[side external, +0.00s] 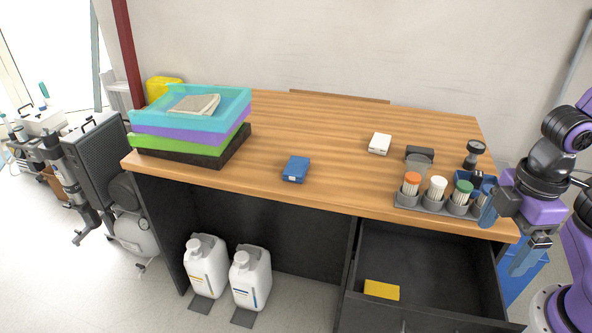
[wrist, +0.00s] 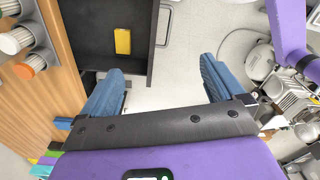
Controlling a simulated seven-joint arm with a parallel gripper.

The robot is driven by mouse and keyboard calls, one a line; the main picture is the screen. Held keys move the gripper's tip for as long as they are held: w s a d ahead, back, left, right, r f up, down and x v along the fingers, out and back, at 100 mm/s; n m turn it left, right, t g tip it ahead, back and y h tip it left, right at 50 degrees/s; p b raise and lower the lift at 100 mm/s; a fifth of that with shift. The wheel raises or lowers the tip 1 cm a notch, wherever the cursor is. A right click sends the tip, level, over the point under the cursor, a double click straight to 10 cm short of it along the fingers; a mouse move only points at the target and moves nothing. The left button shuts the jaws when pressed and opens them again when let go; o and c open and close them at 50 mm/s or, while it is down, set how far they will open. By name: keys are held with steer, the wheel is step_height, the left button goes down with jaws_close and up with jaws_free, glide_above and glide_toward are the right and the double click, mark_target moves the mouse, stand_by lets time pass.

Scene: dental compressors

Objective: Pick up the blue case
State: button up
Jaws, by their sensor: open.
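The blue case (side external: 296,168) is a small flat box with a light label on its front. It lies on the wooden desk (side external: 262,183) near the front edge, left of centre, with clear wood around it. My gripper (side external: 506,233) is at the desk's right front corner, far to the right of the case. Its two blue fingers are spread apart with nothing between them, as the wrist view (wrist: 160,80) also shows.
Stacked trays (side external: 190,122) with a cloth on top stand left of the case. A rack of capped cups (side external: 437,190) stands near my gripper. A white box (side external: 380,143) lies further back. An open drawer (side external: 425,265) holding a yellow box (side external: 382,290) juts out below.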

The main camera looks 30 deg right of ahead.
steer(key=w+a+f+m+t+h, duration=0.15)
steer(key=w+a+m, duration=0.25)
steer(key=w, duration=0.5)
steer(key=w+a+f+m+t+h, duration=0.1)
steer(key=w+a+m+h, duration=0.2)
steer(key=w, duration=0.5)
steer(key=w+a+f+m+t+h, duration=0.1)
steer(key=w+a+m+t, duration=0.1)
steer(key=w+a+m, duration=0.5)
steer(key=m+t+h, duration=0.5)
steer(key=m, duration=0.3)
glide_toward(293, 172)
steer(key=shift+y, duration=0.25)
steer(key=x, duration=1)
steer(key=shift+w+d, duration=0.15)
steer(key=shift+d, duration=0.15)
